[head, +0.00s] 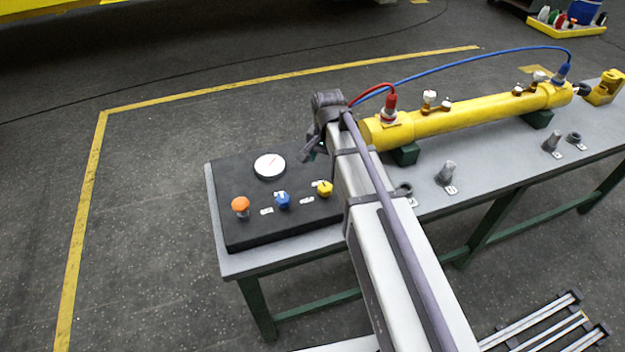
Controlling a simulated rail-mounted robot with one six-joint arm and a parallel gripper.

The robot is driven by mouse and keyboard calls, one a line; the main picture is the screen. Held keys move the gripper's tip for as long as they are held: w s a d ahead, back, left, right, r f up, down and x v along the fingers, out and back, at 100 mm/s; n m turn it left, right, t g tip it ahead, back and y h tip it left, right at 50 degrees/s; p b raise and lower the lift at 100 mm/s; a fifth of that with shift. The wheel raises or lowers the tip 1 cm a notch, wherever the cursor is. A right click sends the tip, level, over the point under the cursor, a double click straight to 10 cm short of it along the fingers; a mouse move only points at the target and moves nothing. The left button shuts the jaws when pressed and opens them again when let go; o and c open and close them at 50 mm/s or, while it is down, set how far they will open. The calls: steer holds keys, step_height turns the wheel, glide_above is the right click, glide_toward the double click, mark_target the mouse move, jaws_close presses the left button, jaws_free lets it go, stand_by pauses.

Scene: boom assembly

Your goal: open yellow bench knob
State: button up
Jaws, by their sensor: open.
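The yellow knob (325,188) sits on the black control panel (240,176) at the left end of the bench, the rightmost of a row with a blue knob (283,200) and an orange button (240,205). My gripper (308,152) shows small and dark at the far end of my arm. It appears above the panel, behind the yellow knob in the picture and apart from it. It is open and holds nothing that I can see. My arm crosses the panel's right edge and hides part of the bench.
A round white gauge (269,166) is on the panel. A yellow cylinder (460,120) with red and blue hoses lies on green supports along the grey bench (495,165). Several grey fittings stand in front of it. The floor left of the bench is clear.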

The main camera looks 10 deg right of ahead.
mark_target(325, 186)
steer(key=f+b, duration=1.1)
steer(key=shift+s, duration=0.2)
steer(key=shift+r, duration=0.1)
steer(key=c, duration=0.9)
